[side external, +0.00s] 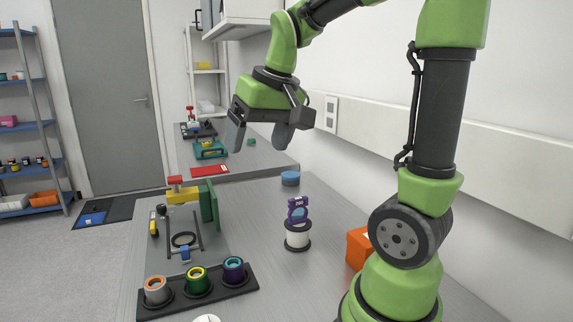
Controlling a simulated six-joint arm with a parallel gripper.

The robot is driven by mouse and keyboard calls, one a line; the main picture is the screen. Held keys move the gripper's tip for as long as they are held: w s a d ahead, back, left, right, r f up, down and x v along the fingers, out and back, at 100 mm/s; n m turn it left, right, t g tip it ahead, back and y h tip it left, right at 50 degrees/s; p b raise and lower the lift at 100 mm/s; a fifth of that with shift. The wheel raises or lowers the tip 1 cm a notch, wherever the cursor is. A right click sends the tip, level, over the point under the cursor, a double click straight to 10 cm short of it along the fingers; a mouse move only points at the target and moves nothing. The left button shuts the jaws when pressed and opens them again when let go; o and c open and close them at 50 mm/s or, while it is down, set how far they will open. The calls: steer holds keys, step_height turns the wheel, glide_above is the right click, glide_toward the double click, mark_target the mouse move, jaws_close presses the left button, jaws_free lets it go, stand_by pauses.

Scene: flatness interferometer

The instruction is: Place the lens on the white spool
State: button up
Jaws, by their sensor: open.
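The white spool (297,240) stands upright on the grey bench, right of the middle, on a dark base. On top of it sits a purple-framed piece (292,205) with a pale blue round face, which looks like the lens in its mount. It stands on edge and appears to touch the spool's top; its exact seating is too small to tell. My gripper (262,140) is open and empty, fingers pointing down, well above the bench and up and left of the lens in the picture.
A black rack (220,287) with several coloured cups stands at the front. A green plate and yellow-red fixture (183,195) stand left of the spool. An orange box (357,246) is to its right, and a blue round piece (290,178) lies behind.

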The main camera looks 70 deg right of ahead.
steer(key=s+a+n+t+y, duration=0.2)
steer(key=s+a+t, duration=0.1)
steer(key=s+a, duration=0.6)
steer(key=shift+a, duration=0.95)
steer(key=shift+r, duration=0.1)
